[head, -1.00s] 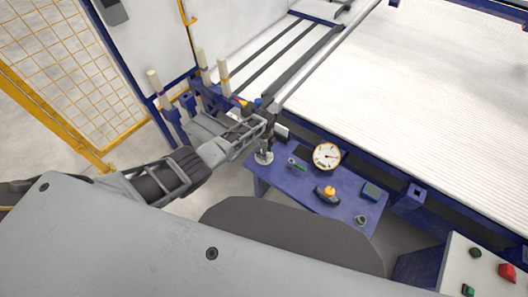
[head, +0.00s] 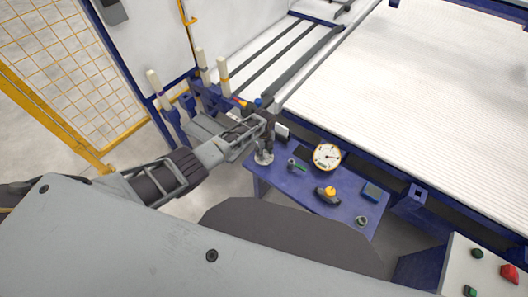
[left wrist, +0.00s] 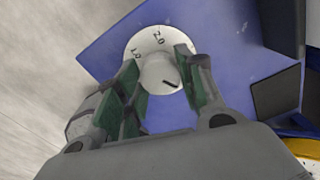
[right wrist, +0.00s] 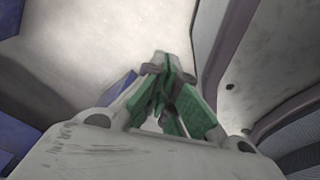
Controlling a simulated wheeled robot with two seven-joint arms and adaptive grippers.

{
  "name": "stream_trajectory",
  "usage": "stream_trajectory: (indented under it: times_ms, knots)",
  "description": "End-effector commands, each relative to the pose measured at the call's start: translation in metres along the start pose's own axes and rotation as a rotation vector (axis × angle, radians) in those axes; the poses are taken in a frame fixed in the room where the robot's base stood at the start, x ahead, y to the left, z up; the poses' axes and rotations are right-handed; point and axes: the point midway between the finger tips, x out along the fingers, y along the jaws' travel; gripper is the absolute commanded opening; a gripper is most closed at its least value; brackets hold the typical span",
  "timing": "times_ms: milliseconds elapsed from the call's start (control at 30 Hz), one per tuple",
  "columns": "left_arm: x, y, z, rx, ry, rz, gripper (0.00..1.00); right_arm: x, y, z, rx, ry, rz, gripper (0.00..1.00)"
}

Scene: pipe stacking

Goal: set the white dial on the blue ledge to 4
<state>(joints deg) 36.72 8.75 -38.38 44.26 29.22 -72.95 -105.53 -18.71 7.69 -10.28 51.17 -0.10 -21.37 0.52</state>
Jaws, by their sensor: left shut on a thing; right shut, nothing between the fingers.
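The white dial (head: 264,158) sits on the left end of the blue ledge (head: 330,200). The rest of the scale is hidden by the knob and fingers. My left gripper (head: 266,146) is over the dial, and in the left wrist view its green-padded fingers (left wrist: 160,85) are on either side of the knob, shut on it. My right gripper (right wrist: 165,75) is shut and empty, seen only in the right wrist view.
A control box (head: 485,265) with red and green buttons is at lower right. The white conveyor bed (head: 420,90) lies behind.

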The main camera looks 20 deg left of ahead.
Motion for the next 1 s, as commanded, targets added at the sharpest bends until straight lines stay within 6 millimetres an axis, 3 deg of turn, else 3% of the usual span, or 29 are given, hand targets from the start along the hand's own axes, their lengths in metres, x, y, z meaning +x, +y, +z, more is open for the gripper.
stream_trajectory:
  times_ms: [200,233,367,1000]
  knots:
    - [-0.001,-0.001,0.0,0.0,0.0,-0.003,0.14,0.0,0.001,-0.006,0.0,0.007,0.001,0.0]
    - [-0.001,-0.001,0.0,0.0,0.0,-0.003,0.41,0.0,0.001,-0.007,0.0,0.008,0.001,0.0]
    - [-0.001,-0.001,0.0,-0.001,0.0,-0.002,0.58,0.0,0.002,-0.011,0.001,0.013,0.002,0.0]
    - [-0.008,0.0,0.001,-0.001,0.0,0.0,0.59,0.001,0.001,-0.003,0.001,0.003,0.001,0.0]
